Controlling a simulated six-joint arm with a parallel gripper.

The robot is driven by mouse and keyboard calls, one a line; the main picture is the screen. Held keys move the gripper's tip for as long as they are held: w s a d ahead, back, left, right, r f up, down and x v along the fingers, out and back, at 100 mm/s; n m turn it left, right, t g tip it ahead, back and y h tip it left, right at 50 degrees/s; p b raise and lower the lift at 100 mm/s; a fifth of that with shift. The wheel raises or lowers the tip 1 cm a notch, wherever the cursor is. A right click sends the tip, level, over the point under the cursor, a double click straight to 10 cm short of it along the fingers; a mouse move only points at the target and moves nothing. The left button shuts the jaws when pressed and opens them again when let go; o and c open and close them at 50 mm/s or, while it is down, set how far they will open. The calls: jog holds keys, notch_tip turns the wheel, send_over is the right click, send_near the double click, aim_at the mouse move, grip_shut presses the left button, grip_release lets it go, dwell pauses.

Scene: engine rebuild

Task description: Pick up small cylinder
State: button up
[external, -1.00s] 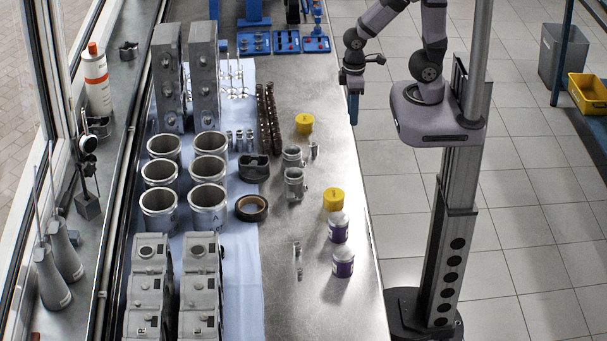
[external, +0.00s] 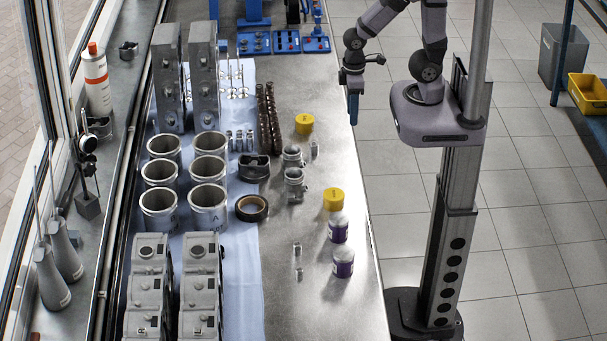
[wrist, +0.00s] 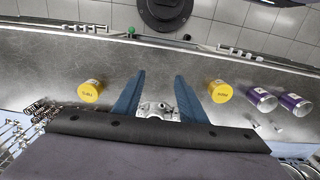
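My gripper (external: 353,108) hangs at the right edge of the metal bench, pointing down. In the wrist view its two blue fingers (wrist: 160,77) are wide apart, with no object held at the tips. Two more small silver pieces (external: 297,249) (external: 298,274) are on the bench farther toward the front. Several small cylinders (external: 239,142) stand on the blue cloth. Which one the task means, I cannot tell.
Yellow-capped containers (external: 304,124) (external: 333,199) and purple-labelled cans (external: 338,228) (external: 343,263) stand near the bench's right edge. Bare bench (external: 310,310) is at the front.

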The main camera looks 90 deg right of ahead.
jog(key=shift+o, duration=0.9)
jog(key=shift+f, duration=0.1)
